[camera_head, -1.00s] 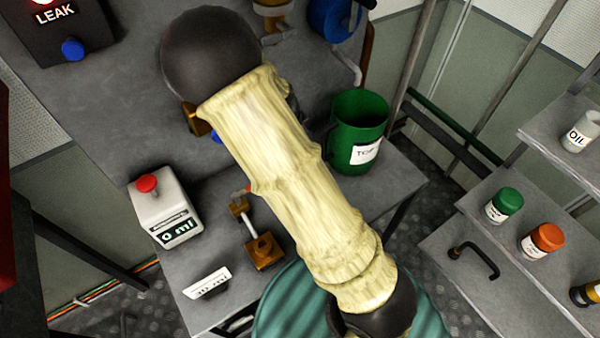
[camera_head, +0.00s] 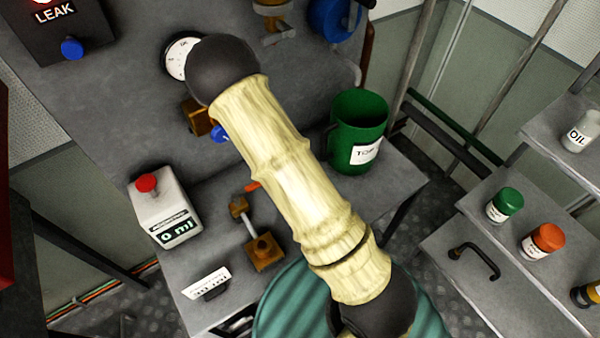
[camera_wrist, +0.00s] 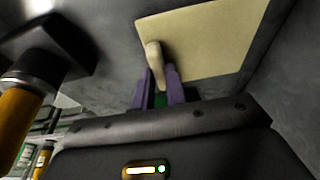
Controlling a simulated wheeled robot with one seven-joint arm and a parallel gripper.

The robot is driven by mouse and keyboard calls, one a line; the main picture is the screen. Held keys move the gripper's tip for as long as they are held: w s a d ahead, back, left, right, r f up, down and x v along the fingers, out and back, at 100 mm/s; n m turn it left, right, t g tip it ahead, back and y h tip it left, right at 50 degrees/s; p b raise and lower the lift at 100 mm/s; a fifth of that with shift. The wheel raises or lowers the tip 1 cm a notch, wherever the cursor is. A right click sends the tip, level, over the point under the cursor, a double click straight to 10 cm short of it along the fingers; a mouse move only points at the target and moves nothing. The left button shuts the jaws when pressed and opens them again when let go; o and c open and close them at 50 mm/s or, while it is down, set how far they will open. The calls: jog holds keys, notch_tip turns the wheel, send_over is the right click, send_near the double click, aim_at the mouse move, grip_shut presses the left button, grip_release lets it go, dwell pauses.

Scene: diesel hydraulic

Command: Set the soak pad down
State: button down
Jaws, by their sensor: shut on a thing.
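The soak pad (camera_wrist: 215,38) is a flat cream sheet with a pale upright tab, at the top of the wrist view. My gripper (camera_wrist: 158,78) has purple fingers and is shut on the pad's tab. A grey surface shows around the pad; I cannot tell whether the pad touches it. In the head view my own cream-sleeved arm hides the gripper and the pad.
The grey bench holds a 0 ml counter box (camera_head: 165,210), a green jug (camera_head: 357,132), a brass fitting (camera_head: 263,250) and a white label (camera_head: 207,283). Shelves with a green-capped jar (camera_head: 504,205) and an orange-capped jar (camera_head: 543,241) stand right. An orange cylinder (camera_wrist: 15,120) is close left of my gripper.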

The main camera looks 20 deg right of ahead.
jog(key=shift+f, duration=0.95)
jog(key=shift+f, duration=0.15)
jog(key=c, duration=1.4)
grip_release()
jog(key=shift+c, duration=0.2)
jog(key=v, duration=1.2)
